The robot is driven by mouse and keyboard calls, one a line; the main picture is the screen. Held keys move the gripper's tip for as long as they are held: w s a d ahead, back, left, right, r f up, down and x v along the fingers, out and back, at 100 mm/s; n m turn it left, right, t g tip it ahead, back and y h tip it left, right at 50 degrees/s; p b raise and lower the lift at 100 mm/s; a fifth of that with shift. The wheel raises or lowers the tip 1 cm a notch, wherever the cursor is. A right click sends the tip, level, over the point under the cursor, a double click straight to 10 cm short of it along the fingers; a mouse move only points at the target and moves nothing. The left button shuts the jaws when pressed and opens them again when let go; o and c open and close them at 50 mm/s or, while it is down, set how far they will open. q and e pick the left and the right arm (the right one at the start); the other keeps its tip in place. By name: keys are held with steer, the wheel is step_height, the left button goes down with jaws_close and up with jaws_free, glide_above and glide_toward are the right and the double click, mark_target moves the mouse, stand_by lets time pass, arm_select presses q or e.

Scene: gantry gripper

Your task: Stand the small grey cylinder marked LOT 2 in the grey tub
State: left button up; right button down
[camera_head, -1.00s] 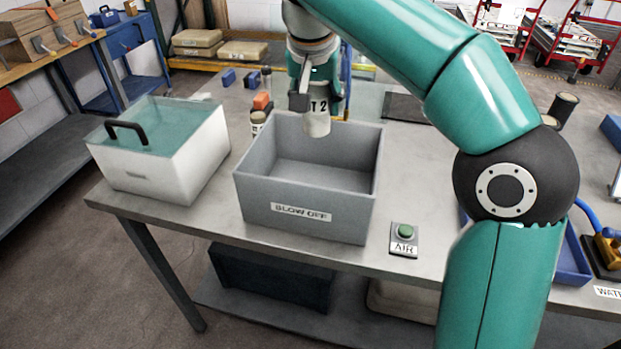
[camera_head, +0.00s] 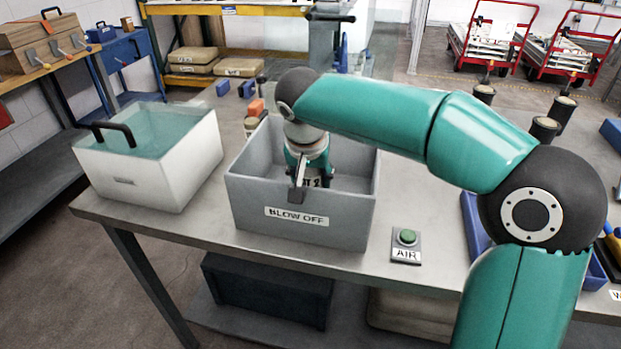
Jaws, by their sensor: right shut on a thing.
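My right gripper (camera_head: 311,180) is shut on the small cylinder marked LOT 2 (camera_head: 312,182). It points down at the front part of the grey tub (camera_head: 347,226), which is labelled BLOW OFF. One dark finger overlaps the top of the tub's front wall in the picture. My left gripper is not in view.
A white tank (camera_head: 172,172) with a teal top and black handle stands left of the tub. A green AIR button (camera_head: 407,237) is at the right front. A blue tray (camera_head: 474,226) is partly behind my arm.

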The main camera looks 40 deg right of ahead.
steer(key=shift+f, duration=0.1)
steer(key=shift+c, duration=2.3)
jaws_free()
steer(key=shift+r, duration=0.3)
steer(key=p+v, duration=0.2)
steer(key=v, duration=0.9)
steer(key=shift+s+a+r, duration=0.2)
steer(key=shift+s+r, duration=0.05)
steer(key=shift+r, duration=0.05)
